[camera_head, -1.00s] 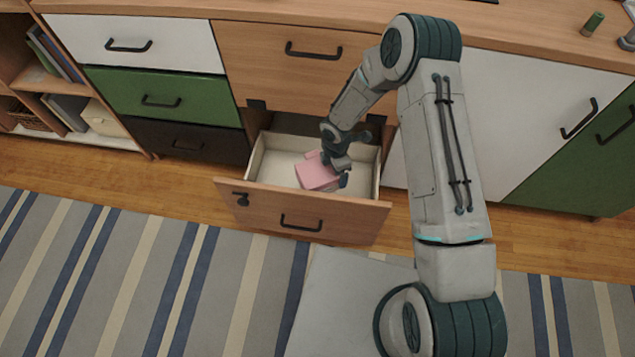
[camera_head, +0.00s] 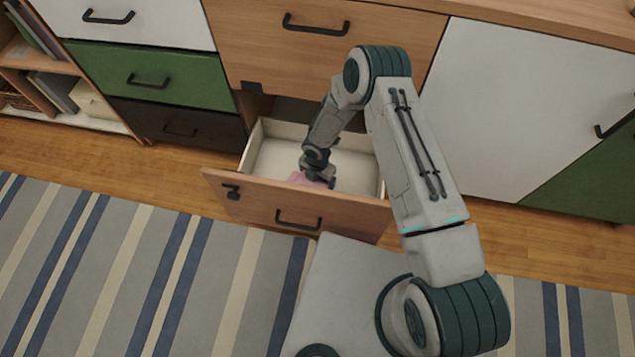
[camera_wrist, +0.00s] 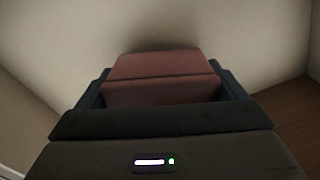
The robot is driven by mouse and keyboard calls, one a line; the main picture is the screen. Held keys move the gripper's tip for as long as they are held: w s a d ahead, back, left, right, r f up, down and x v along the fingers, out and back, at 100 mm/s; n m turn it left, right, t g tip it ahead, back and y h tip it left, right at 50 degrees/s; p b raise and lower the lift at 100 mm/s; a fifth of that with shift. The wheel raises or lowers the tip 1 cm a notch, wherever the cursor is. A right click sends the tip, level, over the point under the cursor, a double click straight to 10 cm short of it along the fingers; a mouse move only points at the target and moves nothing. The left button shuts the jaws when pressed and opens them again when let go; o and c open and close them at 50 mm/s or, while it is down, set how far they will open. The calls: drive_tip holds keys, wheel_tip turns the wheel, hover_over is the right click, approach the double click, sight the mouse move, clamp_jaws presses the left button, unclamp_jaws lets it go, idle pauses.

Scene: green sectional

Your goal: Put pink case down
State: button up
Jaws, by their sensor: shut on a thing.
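The pink case (camera_head: 301,179) is inside the open wooden drawer (camera_head: 252,203), close behind its front panel. Most of it is hidden by my gripper and the panel in the head view. In the wrist view the pink case (camera_wrist: 160,75) sits between the fingers of my gripper (camera_wrist: 165,95), which is shut on it. My gripper (camera_head: 318,180) points down into the drawer in the head view. The pale drawer interior lies around the case. I cannot tell whether the case touches the drawer floor.
The drawer floor (camera_head: 285,155) is bare behind and left of my gripper. Drawer walls stand on each side. A green drawer (camera_head: 160,87) and a white cabinet door (camera_head: 530,110) flank the opening. A striped rug (camera_head: 130,270) lies in front.

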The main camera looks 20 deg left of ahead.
drive_tip(key=shift+f+b, duration=0.35)
drive_tip(key=shift+f, duration=1.05)
drive_tip(key=shift+f, duration=0.15)
drive_tip(key=o, duration=0.7)
drive_tip(key=shift+o, duration=0.2)
wheel_tip(320, 180, up, 12)
drive_tip(key=p, duration=0.3)
drive_tip(key=shift+p, duration=0.4)
